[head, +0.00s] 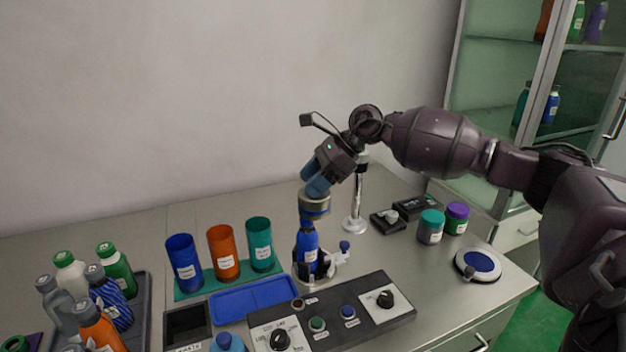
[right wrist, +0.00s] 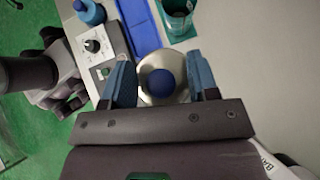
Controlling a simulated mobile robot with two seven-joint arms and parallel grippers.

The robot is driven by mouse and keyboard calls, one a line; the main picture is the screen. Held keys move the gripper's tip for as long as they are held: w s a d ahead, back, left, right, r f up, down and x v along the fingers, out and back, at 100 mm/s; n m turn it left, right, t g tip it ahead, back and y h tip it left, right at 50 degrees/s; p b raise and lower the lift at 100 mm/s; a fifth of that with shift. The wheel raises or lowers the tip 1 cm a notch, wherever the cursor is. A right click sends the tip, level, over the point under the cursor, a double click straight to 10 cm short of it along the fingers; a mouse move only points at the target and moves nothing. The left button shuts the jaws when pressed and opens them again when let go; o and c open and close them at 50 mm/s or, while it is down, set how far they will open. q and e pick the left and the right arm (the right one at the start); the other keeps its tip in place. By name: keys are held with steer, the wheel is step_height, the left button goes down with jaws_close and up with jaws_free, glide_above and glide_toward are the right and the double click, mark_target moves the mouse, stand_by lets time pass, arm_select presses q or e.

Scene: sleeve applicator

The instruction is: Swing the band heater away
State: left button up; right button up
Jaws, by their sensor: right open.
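The band heater (head: 314,203) is a metallic ring around the top of an upright blue bottle (head: 307,245). In the right wrist view the heater (right wrist: 149,68) is a pale ring, with a round blue top (right wrist: 162,83) inside it. A shiny post (head: 355,205) stands just behind; my gripper hides how it joins the heater. My right gripper (head: 316,186) is open, pointing down over the heater. In the wrist view its blue fingers (right wrist: 162,84) stand on either side of the ring; I cannot tell whether they touch it. My left gripper is not in view.
A control panel (head: 333,316) lies in front of the bottle. Orange, blue and teal cups (head: 223,254) stand to the left, with several capped bottles (head: 110,290) beyond. Two jars (head: 430,228) and a round blue-topped pad (head: 478,264) are at the right. A glass cabinet (head: 500,80) stands behind.

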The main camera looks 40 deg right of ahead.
steer(key=shift+c, duration=0.4)
steer(key=c, duration=0.7)
jaws_close()
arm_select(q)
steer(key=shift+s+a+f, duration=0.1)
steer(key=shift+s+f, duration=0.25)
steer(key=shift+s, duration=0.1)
